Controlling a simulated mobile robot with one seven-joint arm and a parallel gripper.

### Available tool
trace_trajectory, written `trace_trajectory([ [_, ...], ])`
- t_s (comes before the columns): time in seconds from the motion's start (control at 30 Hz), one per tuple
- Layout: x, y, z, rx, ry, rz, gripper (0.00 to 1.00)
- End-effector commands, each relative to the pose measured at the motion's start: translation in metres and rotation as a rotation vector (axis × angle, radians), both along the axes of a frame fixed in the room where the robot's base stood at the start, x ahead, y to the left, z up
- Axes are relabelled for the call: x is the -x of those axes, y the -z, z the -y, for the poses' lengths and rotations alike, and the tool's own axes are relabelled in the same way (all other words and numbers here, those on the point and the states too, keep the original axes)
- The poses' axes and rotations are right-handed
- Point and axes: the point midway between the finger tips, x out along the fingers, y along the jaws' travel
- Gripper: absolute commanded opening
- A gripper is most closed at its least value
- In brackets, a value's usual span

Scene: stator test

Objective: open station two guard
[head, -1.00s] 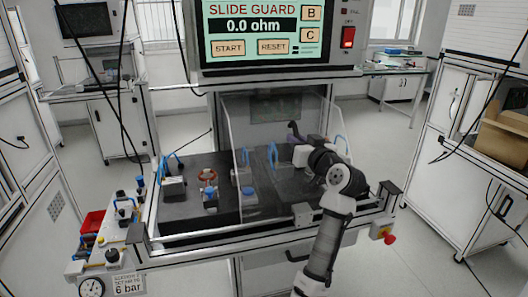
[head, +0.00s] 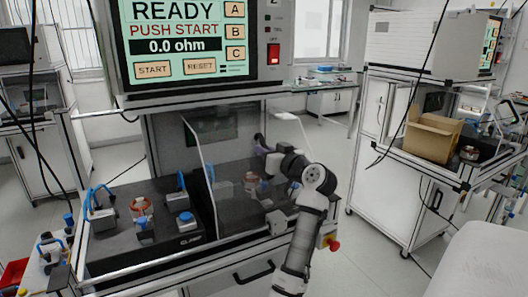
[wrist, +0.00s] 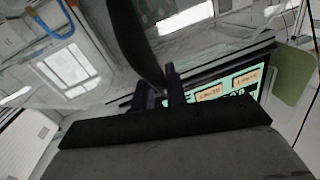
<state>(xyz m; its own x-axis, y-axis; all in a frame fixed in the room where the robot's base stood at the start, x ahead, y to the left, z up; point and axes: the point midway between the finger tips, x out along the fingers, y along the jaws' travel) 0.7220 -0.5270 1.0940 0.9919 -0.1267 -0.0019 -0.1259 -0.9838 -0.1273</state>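A clear guard panel (head: 228,165) stands over the right part of the black work bed on the test bench. Through it an orange-wound stator (head: 250,181) shows faintly. The left part of the bed is uncovered and holds another orange-wound stator (head: 142,205) with a blue-topped fixture (head: 185,218) beside it. My gripper (head: 260,142) is at the guard's right side, near its upper part. In the wrist view my dark fingers (wrist: 162,88) are close to a dark upright shape; I cannot tell whether they hold it. No station number is readable.
The screen (head: 185,45) above the bench reads READY, PUSH START, 0.0 ohm. A red switch (head: 273,53) is beside it. A red stop button (head: 333,243) is at the bench's front right corner. A cart with a cardboard box (head: 432,135) stands right, with open floor between.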

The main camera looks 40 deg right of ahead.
Motion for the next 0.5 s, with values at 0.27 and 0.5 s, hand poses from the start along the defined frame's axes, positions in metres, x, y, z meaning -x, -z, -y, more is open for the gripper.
trace_trajectory([
  [0.27, 0.0021, -0.0014, 0.0032, 0.001, 0.01, 0.004, 0.22],
  [0.5, 0.0023, -0.0007, 0.0023, 0.0, 0.007, 0.003, 0.22],
])
